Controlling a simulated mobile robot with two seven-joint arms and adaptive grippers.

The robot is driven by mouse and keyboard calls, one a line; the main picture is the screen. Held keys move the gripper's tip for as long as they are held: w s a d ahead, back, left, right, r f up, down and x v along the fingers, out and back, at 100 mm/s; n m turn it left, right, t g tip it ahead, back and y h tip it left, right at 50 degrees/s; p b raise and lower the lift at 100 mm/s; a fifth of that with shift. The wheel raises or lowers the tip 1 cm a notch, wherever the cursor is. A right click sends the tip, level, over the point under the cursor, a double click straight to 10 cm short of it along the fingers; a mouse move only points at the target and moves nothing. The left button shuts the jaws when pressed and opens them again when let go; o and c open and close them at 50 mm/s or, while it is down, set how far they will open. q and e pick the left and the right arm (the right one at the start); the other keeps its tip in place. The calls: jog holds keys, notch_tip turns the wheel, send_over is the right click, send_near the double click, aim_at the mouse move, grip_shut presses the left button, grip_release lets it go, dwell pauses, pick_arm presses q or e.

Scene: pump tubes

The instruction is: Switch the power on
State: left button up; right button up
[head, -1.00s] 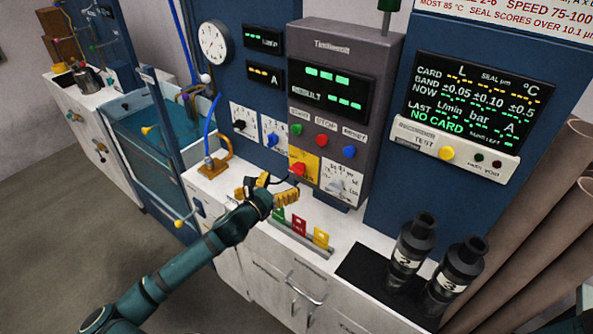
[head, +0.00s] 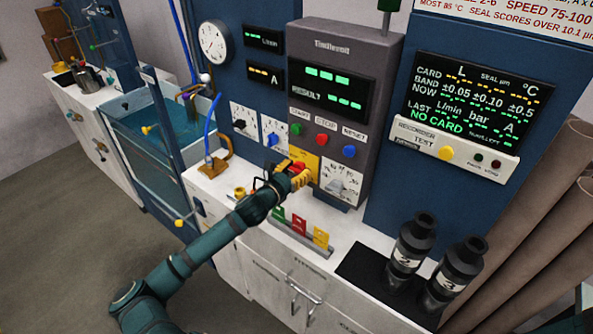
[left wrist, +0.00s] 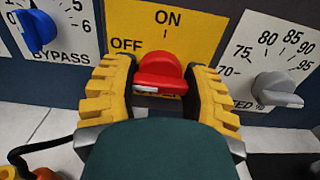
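The red power knob (left wrist: 161,74) sits on a yellow plate (left wrist: 200,32) marked ON at the top and OFF at the left. The knob's handle lies roughly level, with a pale mark at its left end, toward the OFF side. My left gripper (left wrist: 162,90) is open, its yellow fingers on either side of the knob; I cannot tell whether they touch it. In the head view my left gripper (head: 296,178) is at the yellow plate (head: 312,160) and partly hides the knob. My right gripper is not in view.
A blue bypass knob (left wrist: 37,30) is to the left and a grey dial (left wrist: 277,90) to the right. Above are green (head: 296,129), red (head: 322,140) and blue (head: 349,151) buttons. Coloured cards (head: 299,224) stand on the counter below. Two black cylinders (head: 413,245) stand at right.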

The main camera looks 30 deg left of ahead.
pick_arm(q)
jog(key=shift+c, duration=1.2)
jog(key=m, duration=0.3)
jog(key=shift+m+b, duration=0.4)
jog(key=m+b, duration=0.1)
jog(key=m, duration=0.2)
jog(key=shift+m, duration=0.3)
jog(key=m+b, duration=0.3)
jog(key=m, duration=0.3)
jog(key=shift+f, duration=0.1)
jog(key=shift+m+b, duration=1.05)
jog(key=shift+m, duration=1.35)
